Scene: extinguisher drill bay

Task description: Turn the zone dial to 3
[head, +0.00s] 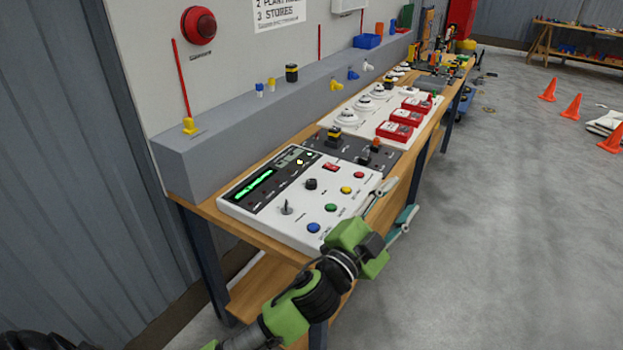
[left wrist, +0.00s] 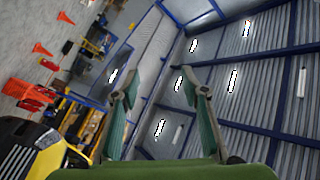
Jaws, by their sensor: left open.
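A white control panel (head: 235,199) with a dark display strip lies on the wooden bench. A round black knob (head: 311,184) on it looks like the zone dial; its pointer and markings are too small to read. My left gripper (head: 396,208) is off the panel's right front edge, apart from the knob, with its fingers spread and nothing between them. In the left wrist view the open fingers (left wrist: 163,90) point towards the roof and far wall, and the panel does not show. My right gripper is in neither view.
A key-like switch (head: 286,208), blue button (head: 313,227), green button (head: 330,208), yellow button (head: 346,190) and red rocker (head: 330,167) surround the knob. A dark module plate (head: 352,150) adjoins the panel. Open floor (head: 480,230) lies right of the bench.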

